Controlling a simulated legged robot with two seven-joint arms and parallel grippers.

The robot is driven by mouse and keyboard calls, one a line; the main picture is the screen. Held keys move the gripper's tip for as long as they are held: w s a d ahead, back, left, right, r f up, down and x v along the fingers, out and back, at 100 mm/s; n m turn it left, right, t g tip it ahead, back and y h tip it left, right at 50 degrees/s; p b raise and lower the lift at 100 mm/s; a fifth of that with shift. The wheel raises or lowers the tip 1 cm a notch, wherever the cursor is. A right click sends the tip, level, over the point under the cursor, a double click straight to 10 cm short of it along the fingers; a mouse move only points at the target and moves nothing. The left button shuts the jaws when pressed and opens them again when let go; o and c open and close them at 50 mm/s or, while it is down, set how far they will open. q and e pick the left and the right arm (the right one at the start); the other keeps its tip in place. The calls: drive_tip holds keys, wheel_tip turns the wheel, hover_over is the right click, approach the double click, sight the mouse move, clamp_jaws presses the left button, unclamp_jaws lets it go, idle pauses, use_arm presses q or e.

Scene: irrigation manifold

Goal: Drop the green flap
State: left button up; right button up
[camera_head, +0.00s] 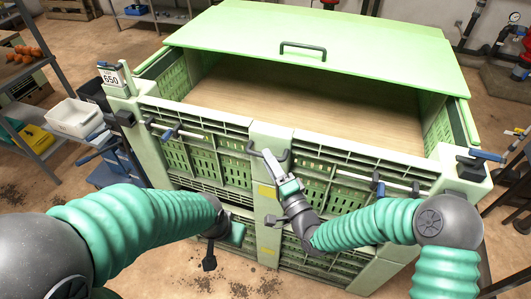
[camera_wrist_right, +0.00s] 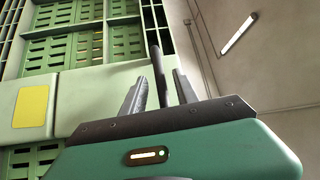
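A large light-green slatted crate shows in the head view, with a broad green panel (camera_head: 340,38) with a dark handle (camera_head: 303,48) raised at its top. Its slatted front panel (camera_head: 215,128) stands upright, with a dark bar handle (camera_head: 284,154) at top centre. I cannot tell which panel is the flap. My right gripper (camera_head: 273,166) is at this front handle. In the right wrist view its two fingers (camera_wrist_right: 160,92) are apart with the dark handle bar between them; contact is unclear. My left gripper (camera_head: 211,250) hangs low before the crate's front; its fingers are unclear.
Blue-handled latches (camera_head: 170,132) (camera_head: 378,183) sit on the front at left and right. A "650" sign (camera_head: 112,77) stands on the left corner. A shelf with a white bin (camera_head: 74,117) is at left. Pipes with a red valve (camera_head: 527,43) are at back right.

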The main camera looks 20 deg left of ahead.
drive_tip(key=shift+x, duration=1.15)
drive_tip(key=shift+w+a, duration=0.15)
drive_tip(key=shift+a, duration=0.35)
drive_tip(key=shift+d, duration=0.2)
clamp_jaws()
drive_tip(key=shift+f, duration=0.2)
